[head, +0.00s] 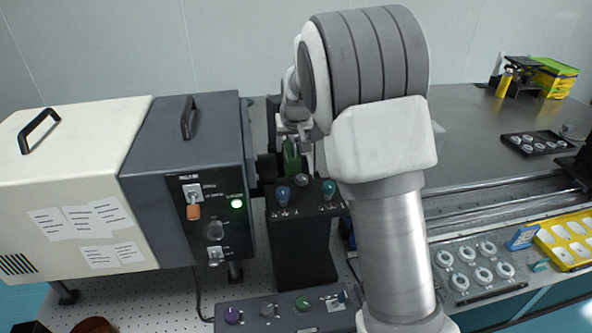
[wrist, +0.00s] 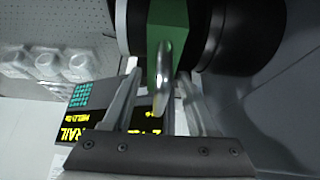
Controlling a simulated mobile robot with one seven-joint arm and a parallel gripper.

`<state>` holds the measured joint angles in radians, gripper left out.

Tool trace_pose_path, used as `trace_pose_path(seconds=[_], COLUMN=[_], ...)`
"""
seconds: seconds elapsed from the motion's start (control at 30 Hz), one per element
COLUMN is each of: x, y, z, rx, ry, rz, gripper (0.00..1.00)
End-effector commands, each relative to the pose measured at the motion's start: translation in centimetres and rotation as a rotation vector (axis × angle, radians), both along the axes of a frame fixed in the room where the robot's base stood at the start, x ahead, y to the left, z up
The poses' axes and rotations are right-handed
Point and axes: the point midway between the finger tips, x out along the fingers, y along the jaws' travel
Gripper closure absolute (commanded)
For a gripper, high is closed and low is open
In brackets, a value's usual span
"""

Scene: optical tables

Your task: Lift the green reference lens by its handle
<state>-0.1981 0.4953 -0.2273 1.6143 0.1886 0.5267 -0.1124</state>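The green reference lens (wrist: 168,28) is a green block at the top of the wrist view, with a rounded metal handle (wrist: 163,75) pointing towards my gripper. In the head view the green piece (head: 291,157) shows beside the grey housing, partly covered by my arm. My gripper (wrist: 160,88) is open in the wrist view. Its two fingers stand on either side of the handle, with visible gaps between them and it. In the head view my gripper (head: 304,138) is small and close to the green piece.
Dark round mounts (wrist: 247,35) flank the green block closely. A grey and cream instrument (head: 185,165) stands left. A black box with coloured knobs (head: 302,245) stands just in front. A clear lens tray (head: 478,268) and a yellow tray (head: 568,241) lie right.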

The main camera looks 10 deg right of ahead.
Motion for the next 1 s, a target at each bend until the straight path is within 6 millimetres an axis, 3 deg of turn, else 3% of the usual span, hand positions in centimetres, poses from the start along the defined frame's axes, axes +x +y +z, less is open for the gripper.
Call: trace_pose_path(seconds=[0.03, 0.3, 1.0], x=[0.00, -0.02, -0.03], y=[0.00, -0.01, 0.00], z=[0.01, 0.02, 0.03], rx=[0.000, 0.000, 0.000], ry=[0.000, 0.000, 0.001], rz=[0.000, 0.000, 0.000], gripper=[0.53, 1.00, 1.00])
